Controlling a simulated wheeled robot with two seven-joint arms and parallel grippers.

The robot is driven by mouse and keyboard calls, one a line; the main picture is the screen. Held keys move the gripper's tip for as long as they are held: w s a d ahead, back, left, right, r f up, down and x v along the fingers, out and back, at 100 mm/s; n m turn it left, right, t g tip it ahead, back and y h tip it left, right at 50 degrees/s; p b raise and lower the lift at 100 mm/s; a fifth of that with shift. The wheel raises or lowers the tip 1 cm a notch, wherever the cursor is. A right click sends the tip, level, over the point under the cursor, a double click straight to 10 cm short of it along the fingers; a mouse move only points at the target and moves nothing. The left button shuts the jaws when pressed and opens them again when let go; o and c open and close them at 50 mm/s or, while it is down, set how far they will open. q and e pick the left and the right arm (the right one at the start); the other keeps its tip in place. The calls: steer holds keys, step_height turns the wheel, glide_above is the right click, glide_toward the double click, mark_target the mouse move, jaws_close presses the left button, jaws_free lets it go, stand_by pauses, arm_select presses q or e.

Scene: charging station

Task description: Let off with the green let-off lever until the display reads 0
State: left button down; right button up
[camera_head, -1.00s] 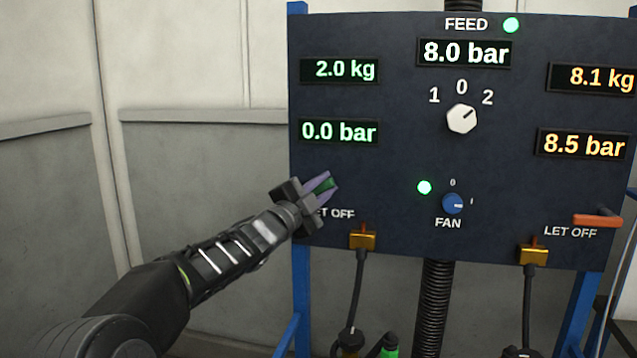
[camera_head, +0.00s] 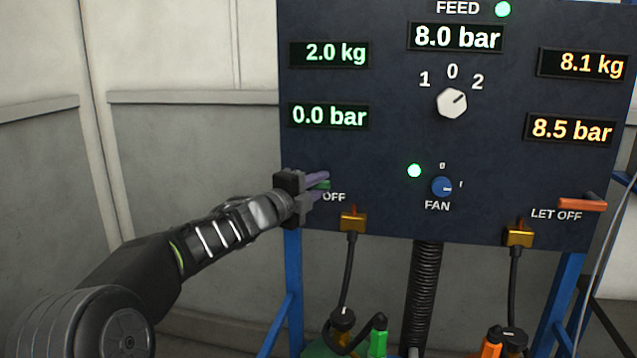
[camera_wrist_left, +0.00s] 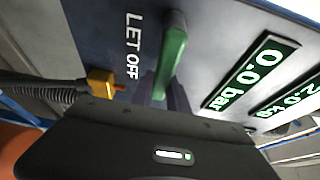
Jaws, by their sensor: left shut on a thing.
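The green let-off lever (camera_wrist_left: 172,58) is on the left side of the dark panel, above the LET OFF label, and shows clearly in the left wrist view. In the head view only a bit of the lever (camera_head: 325,185) shows between the fingers. My left gripper (camera_head: 318,187) is shut on the lever; its purple fingers (camera_wrist_left: 165,98) also show in the left wrist view. The green pressure display (camera_head: 328,116) above reads 0.0 bar, and the same display (camera_wrist_left: 252,75) shows in the left wrist view. My right gripper is not in view.
The green weight display (camera_head: 328,54) reads 2.0 kg. The feed display (camera_head: 455,37) reads 8.0 bar. The orange pressure display (camera_head: 570,130) reads 8.5 bar. An orange lever (camera_head: 582,204) is at the right. A brass fitting (camera_head: 352,221) with a hose is below my gripper.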

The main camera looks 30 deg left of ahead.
arm_select(q)
steer(key=shift+f, duration=0.1)
steer(key=c, duration=1.3)
jaws_free()
steer(key=shift+s, duration=0.1)
steer(key=s, duration=0.7)
steer(key=shift+s+a, duration=0.25)
steer(key=shift+s, duration=0.05)
